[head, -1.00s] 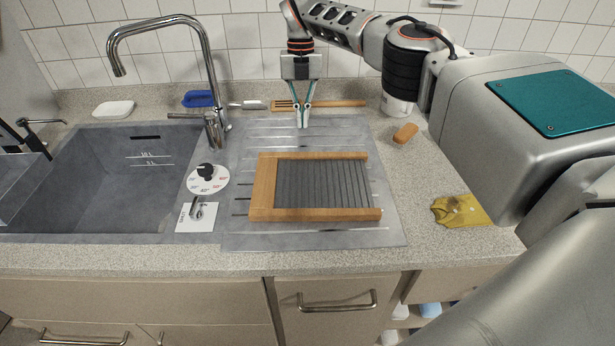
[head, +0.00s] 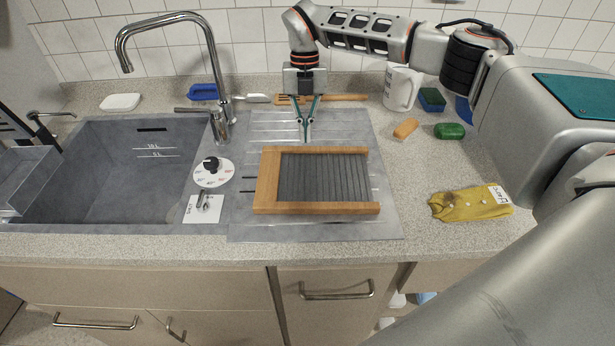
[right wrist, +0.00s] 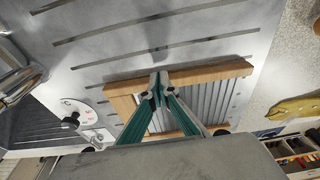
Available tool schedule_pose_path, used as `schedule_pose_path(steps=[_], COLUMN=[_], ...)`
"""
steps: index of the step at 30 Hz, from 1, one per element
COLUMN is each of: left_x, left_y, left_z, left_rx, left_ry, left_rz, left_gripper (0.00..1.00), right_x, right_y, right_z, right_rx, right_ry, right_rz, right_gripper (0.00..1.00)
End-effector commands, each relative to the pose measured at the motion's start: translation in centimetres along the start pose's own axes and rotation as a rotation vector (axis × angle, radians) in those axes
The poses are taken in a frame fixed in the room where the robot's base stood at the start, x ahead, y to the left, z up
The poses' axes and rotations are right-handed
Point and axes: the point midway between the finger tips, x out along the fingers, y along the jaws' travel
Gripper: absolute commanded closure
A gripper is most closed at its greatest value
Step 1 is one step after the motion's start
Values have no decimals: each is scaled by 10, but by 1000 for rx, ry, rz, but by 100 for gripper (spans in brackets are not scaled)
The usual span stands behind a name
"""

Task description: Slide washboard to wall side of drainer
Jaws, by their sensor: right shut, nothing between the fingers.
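The washboard (head: 325,181), a wooden frame around a dark ribbed panel, lies flat on the grooved grey drainer (head: 390,222), nearer its front edge than the wall. A bare strip of drainer shows behind it. My right gripper (head: 306,138) points down, shut and empty, just beyond the washboard's wall-side rail near its middle. In the right wrist view, the fingertips (right wrist: 159,80) overlap the wooden rail (right wrist: 205,75); I cannot tell whether they touch it. My left gripper is not in view.
The sink (head: 110,175) and tap (head: 215,75) stand left of the drainer. Wooden utensils (head: 340,98) lie along the back. A white mug (head: 401,88), orange brush-like item (head: 405,128), green item (head: 450,131) and yellow cloth (head: 470,203) are to the right.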

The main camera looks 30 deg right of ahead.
Motion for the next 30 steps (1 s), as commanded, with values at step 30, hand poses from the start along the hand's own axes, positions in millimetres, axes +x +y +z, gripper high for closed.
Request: schedule_pose_path(steps=[30], left_x=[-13], left_y=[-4], left_z=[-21], left_rx=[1], left_ry=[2], left_rz=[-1], left_gripper=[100], right_x=[28], right_y=[-1], right_z=[-148], right_rx=[1], right_ry=[2], right_rz=[-1], right_gripper=[100])
